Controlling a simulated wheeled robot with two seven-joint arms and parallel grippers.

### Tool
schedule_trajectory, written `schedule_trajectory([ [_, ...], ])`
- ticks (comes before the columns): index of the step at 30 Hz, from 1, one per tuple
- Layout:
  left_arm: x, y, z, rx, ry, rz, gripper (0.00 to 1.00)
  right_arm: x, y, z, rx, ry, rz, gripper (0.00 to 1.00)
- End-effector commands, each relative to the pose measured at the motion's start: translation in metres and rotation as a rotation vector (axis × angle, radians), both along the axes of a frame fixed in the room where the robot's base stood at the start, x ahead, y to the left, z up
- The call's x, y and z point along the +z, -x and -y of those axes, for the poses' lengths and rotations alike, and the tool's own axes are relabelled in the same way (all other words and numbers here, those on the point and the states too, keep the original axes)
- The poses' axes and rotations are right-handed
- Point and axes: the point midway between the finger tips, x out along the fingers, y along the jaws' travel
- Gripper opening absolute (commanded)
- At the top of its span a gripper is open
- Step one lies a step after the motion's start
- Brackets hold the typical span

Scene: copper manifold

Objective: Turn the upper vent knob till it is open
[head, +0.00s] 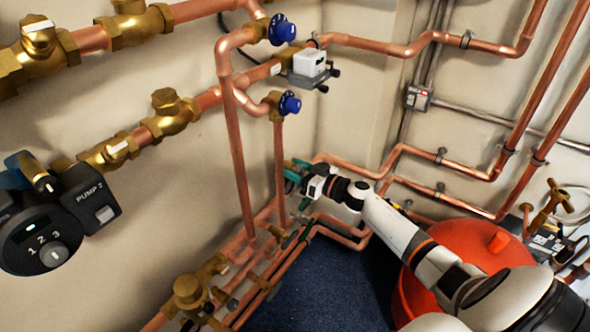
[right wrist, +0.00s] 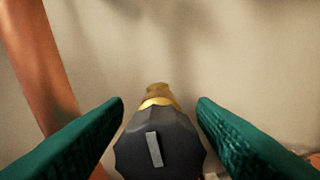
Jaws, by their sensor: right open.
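The vent knob (right wrist: 160,145) is dark grey and faceted, with a white bar mark that runs nearly upright in the right wrist view, tilted slightly. It sits on a brass stem (right wrist: 158,97) in front of the wall. My right gripper (right wrist: 160,104) is open, with one green finger on each side of the knob and a visible gap to both. In the head view the right gripper (head: 292,172) is beside the vertical copper pipe, and I cannot make out the knob there. My left gripper is not in view.
Two blue valve knobs (head: 282,29) (head: 289,103) sit on the copper pipes above my right gripper. A black pump (head: 40,235) with a dial is at the left. A red vessel (head: 450,255) stands under my right arm. Copper pipes (head: 233,150) surround the gripper closely.

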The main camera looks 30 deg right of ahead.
Motion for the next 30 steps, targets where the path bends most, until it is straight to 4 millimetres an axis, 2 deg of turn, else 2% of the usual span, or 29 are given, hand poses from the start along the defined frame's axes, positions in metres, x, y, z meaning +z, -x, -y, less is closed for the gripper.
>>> schedule_trajectory([
  [2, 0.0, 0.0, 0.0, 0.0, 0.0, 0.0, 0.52, 0.0, 0.0, 0.0, 0.0, 0.0, 0.0, 0.52],
  [3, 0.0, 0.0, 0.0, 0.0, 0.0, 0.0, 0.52, 0.0, 0.0, 0.0, 0.0, 0.0, 0.0, 0.49],
  [11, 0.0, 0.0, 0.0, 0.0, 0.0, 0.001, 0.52, 0.0, 0.0, 0.0, 0.0, 0.0, 0.0, 0.07],
  [20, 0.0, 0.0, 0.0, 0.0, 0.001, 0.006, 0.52, 0.0, 0.0, 0.0, -0.001, 0.035, 0.014, 0.08],
  [30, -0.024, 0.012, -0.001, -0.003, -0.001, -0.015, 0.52, 0.001, 0.0, 0.001, -0.001, 0.241, 0.1, 0.08],
])
